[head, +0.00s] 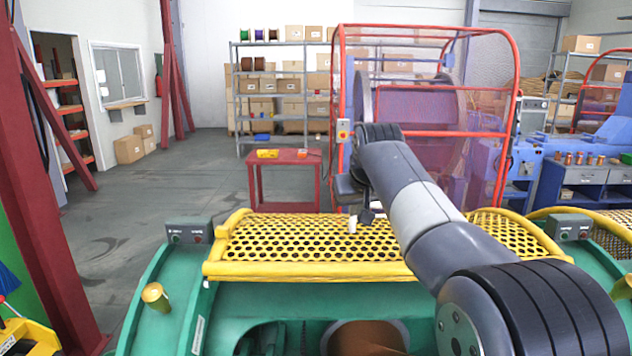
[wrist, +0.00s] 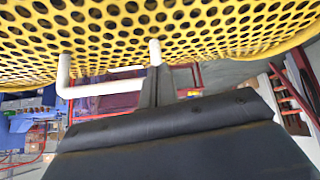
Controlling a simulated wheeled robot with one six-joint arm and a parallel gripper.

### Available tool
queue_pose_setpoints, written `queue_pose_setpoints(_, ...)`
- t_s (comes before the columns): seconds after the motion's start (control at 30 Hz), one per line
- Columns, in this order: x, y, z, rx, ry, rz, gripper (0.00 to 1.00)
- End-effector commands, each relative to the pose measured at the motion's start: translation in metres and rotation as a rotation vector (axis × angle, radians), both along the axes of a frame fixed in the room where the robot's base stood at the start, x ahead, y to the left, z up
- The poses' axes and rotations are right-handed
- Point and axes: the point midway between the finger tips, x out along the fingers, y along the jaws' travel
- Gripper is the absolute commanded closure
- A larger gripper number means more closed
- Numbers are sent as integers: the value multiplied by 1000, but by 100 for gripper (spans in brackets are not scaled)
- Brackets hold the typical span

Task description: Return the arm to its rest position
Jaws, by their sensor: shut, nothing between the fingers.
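My arm reaches forward from the lower right in the head view, over the yellow perforated guard (head: 310,245) of the green machine. My gripper (head: 364,214) hangs at its far end, small and dark, just above the guard's far part. In the wrist view my gripper (wrist: 157,78) has its dark fingers together, with nothing held. A white bent bar (wrist: 100,89), like a handle, stands off the guard (wrist: 200,25) right by the fingers. A white piece also shows beside the gripper in the head view (head: 352,225). Whether the fingers touch it cannot be told.
A red mesh cage (head: 430,110) stands beyond my arm. A red table (head: 284,165) with a yellow item is left of it. Shelves with boxes (head: 282,85) stand at the back. Grey control boxes (head: 188,232) flank the guard.

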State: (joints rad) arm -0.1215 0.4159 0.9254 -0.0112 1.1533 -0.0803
Motion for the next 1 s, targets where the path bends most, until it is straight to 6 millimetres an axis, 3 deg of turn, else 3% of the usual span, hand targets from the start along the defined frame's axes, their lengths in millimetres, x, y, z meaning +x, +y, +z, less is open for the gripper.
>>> queue_pose_setpoints(0.4, 28, 0, 5, 0, 51, 0, 100)
queue_pose_setpoints(1.0, 30, -1, 3, -1, 58, -3, 100)
